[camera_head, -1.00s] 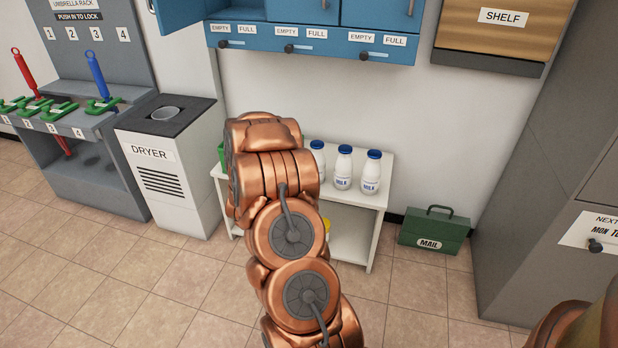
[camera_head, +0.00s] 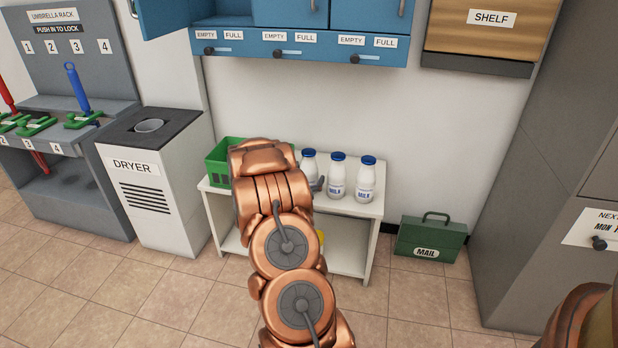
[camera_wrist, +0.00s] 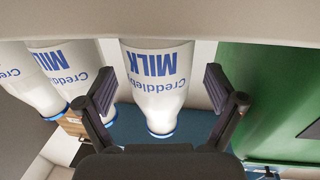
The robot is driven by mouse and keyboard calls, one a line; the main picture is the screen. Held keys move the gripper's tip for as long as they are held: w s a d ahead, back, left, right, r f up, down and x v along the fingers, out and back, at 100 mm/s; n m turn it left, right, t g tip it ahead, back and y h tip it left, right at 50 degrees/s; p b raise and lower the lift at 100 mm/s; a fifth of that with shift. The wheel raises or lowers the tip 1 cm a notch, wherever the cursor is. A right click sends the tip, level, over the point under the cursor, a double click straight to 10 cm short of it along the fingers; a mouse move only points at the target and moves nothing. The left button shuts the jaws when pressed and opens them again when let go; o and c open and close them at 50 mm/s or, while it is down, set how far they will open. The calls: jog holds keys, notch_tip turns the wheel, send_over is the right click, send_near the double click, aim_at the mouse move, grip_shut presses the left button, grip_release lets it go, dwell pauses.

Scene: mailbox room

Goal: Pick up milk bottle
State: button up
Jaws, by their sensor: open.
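Three white milk bottles with blue caps stand upright in a row on the white table: left (camera_head: 309,164), middle (camera_head: 337,178) and right (camera_head: 366,181). The wrist view is upside down; the left bottle (camera_wrist: 158,80) is at its centre, with the other two (camera_wrist: 68,72) (camera_wrist: 25,80) to the left in that view. My gripper (camera_wrist: 160,92) is open, one finger showing on each side of the left bottle, with gaps visible. In the head view my arm covers most of the gripper; a dark finger part shows beside the left bottle.
A green crate (camera_head: 217,168) stands on the left of the white table (camera_head: 362,208); its wall also shows at right in the wrist view (camera_wrist: 275,95). The blue cabinet (camera_head: 300,43) hangs above. A dryer (camera_head: 150,190) and green mail box (camera_head: 430,238) flank the table.

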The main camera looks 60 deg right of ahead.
jog(key=shift+w+d, duration=0.1)
jog(key=shift+d, duration=0.6)
jog(key=c, duration=1.8)
grip_shut()
